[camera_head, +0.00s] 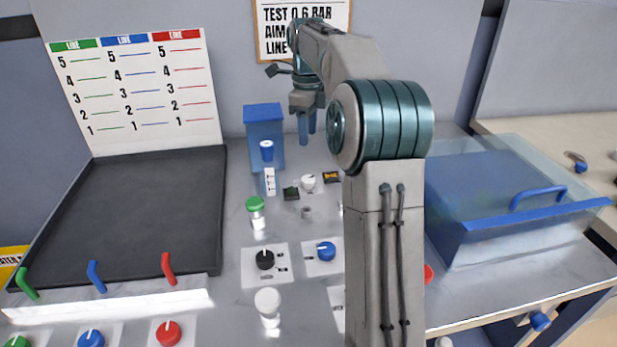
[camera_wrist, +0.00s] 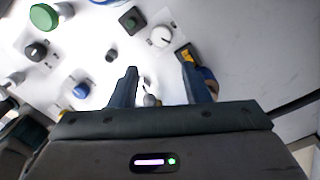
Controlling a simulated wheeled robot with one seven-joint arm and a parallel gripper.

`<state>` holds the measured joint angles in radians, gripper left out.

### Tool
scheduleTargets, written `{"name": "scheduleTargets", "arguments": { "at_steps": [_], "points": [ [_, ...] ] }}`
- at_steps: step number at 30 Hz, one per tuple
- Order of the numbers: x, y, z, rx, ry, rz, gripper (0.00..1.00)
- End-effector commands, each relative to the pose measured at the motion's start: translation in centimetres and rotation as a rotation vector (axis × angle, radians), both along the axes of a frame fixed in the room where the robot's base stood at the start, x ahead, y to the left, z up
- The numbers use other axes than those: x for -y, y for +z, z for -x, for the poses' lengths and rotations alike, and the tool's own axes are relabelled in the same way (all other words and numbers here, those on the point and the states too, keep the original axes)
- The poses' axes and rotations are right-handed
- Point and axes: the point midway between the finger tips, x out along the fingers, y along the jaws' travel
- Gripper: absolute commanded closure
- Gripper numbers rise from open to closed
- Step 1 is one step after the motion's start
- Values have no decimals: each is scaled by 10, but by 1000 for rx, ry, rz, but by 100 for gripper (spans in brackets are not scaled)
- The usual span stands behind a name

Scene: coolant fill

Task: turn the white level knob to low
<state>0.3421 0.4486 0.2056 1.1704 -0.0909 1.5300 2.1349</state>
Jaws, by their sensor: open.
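The white level knob (camera_head: 308,182) sits on a small pale plate on the bench in the head view, right of the blue box. In the wrist view it is the round white knob (camera_wrist: 161,38), with a dark pointer mark, beyond my fingertips. I cannot read which setting it points to. My gripper (camera_head: 306,128) points down, above and behind the knob in the head view. In the wrist view my gripper (camera_wrist: 158,68) has its two blue fingers spread apart, with no knob between them. It is apart from the knob.
A blue box (camera_head: 264,130) stands to the left. A green-capped bottle (camera_head: 256,212), black knob (camera_head: 265,259) and blue knob (camera_head: 326,251) are nearer.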

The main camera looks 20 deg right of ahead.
Motion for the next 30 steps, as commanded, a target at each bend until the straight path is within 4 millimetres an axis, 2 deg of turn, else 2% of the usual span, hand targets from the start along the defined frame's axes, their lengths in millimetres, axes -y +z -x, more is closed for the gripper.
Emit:
{"name": "scheduleTargets", "arguments": {
  "at_steps": [5,15,21,25,30],
  "points": [
    [3,-13,-2,-4,-32,-3,57],
    [3,-83,-1,-5,-29,-3,57],
    [3,-117,-1,-3,-29,-3,57],
    [2,-131,-2,-2,-28,-3,57],
    [2,-138,-1,-2,-28,-3,57]
  ]
}}
